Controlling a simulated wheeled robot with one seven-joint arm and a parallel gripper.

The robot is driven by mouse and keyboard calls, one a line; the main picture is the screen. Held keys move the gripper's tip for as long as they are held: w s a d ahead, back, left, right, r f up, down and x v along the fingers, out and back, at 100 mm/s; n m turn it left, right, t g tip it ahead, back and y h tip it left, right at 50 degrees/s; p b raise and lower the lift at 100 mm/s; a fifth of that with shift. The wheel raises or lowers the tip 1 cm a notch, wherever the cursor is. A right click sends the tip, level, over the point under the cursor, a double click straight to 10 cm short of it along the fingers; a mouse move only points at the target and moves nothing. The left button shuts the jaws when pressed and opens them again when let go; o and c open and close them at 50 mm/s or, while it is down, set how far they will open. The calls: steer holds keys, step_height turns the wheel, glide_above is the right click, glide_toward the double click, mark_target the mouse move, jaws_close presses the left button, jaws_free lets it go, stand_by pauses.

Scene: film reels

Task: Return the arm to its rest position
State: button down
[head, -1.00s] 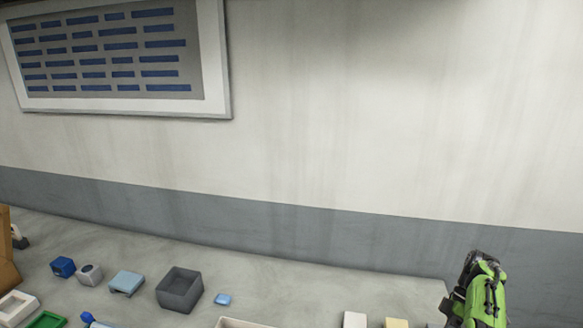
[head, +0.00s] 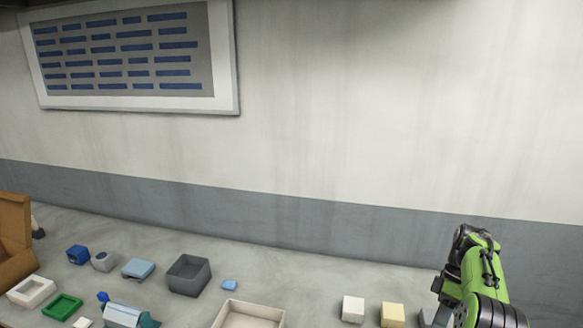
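My green and black arm (head: 478,275) rises at the lower right of the head view, in front of the wall and the table's right part. My gripper is not clearly visible; only arm links show, and I cannot see its fingers or whether it holds anything.
A brown box (head: 14,235) stands far left.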

steer(key=s+a+r+m+t+h+b, duration=0.2)
steer(key=s+a+r, duration=0.1)
steer(key=a+r, duration=0.35)
steer(key=s+a+r+m+t+h+b, duration=0.2)
steer(key=a+r, duration=0.4)
steer(key=a, duration=0.1)
steer(key=s+a+f+m+t+b, duration=0.1)
steer(key=s+a+f+m+t, duration=0.1)
steer(key=s, duration=0.8)
steer(key=s+a+f+m+t+b, duration=0.2)
steer(key=s+a, duration=0.4)
steer(key=s, duration=0.4)
steer(key=shift+a+f+m+t, duration=0.25)
steer(key=shift+f+m+t, duration=0.65)
steer(key=shift+m, duration=0.2)
